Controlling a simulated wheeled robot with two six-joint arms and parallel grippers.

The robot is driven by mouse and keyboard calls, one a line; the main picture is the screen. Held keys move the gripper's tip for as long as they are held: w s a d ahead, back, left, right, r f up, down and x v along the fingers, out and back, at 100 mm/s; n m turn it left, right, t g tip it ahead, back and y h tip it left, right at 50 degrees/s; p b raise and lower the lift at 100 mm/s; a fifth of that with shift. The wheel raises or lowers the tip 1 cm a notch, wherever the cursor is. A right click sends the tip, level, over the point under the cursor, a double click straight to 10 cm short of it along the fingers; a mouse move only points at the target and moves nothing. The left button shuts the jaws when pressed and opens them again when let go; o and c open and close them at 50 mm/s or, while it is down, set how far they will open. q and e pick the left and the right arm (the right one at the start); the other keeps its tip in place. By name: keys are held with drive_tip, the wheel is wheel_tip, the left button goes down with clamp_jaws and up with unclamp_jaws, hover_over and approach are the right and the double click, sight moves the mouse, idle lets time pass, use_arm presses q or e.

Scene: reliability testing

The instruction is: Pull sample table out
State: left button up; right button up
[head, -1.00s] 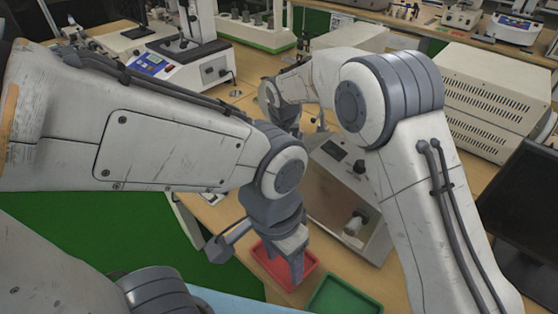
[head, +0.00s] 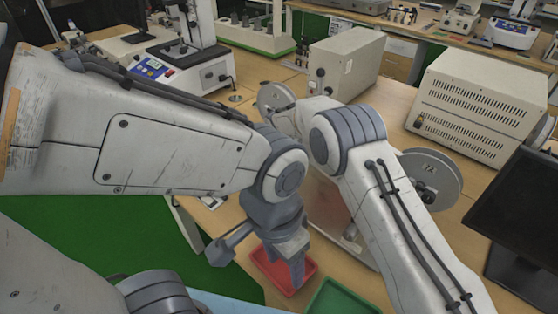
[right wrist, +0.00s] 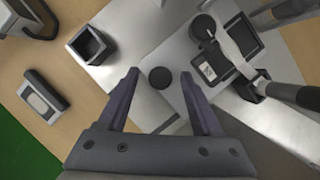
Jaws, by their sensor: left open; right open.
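A metal-grey machine (head: 328,208) stands on the bench in the head view, largely hidden behind my right arm. In the right wrist view a pale metal plate (right wrist: 122,92) carries a round black knob (right wrist: 161,77) and an open black square holder (right wrist: 91,45). I cannot tell for certain which part is the sample table. My right gripper (right wrist: 160,76) is open, its fingers on either side of the knob in the picture; contact is not clear. Its fingers are hidden in the head view. My left gripper (head: 260,264) is open and empty above the red tray.
A red tray (head: 303,268) and a green tray (head: 342,297) lie at the bench's front. A black monitor (head: 525,215) and a vented cabinet (head: 480,105) stand at right. A grey disc (head: 436,178) shows beside my right arm. A small device (right wrist: 43,93) lies on the wood.

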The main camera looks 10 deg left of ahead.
clamp_jaws()
idle(1.4)
